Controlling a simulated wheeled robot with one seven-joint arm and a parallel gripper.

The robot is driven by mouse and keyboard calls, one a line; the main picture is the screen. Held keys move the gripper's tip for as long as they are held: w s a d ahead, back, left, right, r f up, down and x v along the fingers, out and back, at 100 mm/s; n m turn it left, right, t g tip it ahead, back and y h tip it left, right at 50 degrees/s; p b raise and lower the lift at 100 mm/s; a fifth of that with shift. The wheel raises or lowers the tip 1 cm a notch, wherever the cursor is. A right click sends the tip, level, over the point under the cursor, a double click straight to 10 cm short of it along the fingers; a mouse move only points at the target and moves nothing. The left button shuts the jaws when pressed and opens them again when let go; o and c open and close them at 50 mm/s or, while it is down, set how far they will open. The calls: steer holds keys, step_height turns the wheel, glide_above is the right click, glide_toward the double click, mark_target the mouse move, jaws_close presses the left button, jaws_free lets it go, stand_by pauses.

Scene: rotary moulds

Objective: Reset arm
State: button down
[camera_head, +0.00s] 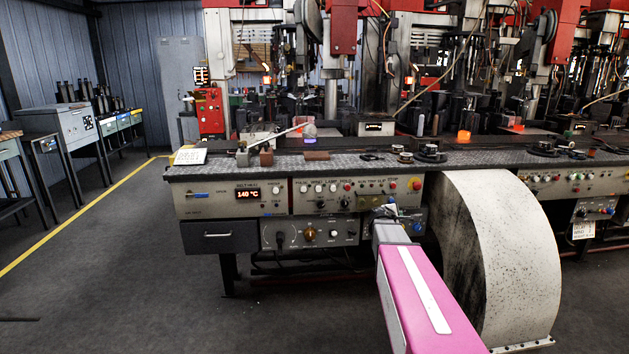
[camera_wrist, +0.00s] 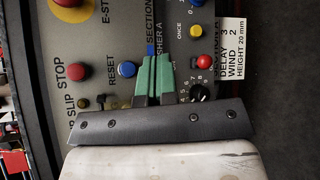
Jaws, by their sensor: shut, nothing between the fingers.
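My gripper (camera_wrist: 155,66) shows in the wrist view with its two green fingers side by side and shut, nothing held. It is in front of a control panel (camera_wrist: 112,36). A blue button (camera_wrist: 127,69) beside the word RESET lies just left of the fingertips. I cannot tell if the fingers touch the panel. A black bracket (camera_wrist: 160,122) covers the panel's lower part. In the head view my arm reaches toward the panel (camera_head: 377,227) under the bench edge, and my gripper (camera_head: 386,211) is small there.
A red SLIP STOP button (camera_wrist: 78,72), an E-STOP button (camera_wrist: 70,3), another red button (camera_wrist: 204,61) and a black dial (camera_wrist: 199,92) surround the fingers. A big pale curved cover (camera_head: 510,255) stands right of my arm. The floor (camera_head: 130,280) at left is clear.

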steer(key=s+a+f+m+g+y, duration=0.3)
steer(key=s+a+f+m, duration=0.1)
steer(key=s+a, duration=0.3)
steer(key=s+a+f+m+g+y, duration=0.4)
steer(key=s+a, duration=0.4)
steer(key=s, duration=0.4)
steer(key=s+a+f+m+g+y, duration=0.3)
steer(key=s+a+f+m, duration=0.3)
steer(key=s, duration=0.4)
steer(key=shift+s+a+f, duration=0.2)
steer(key=shift+a+f, duration=0.55)
steer(key=shift+f, duration=0.1)
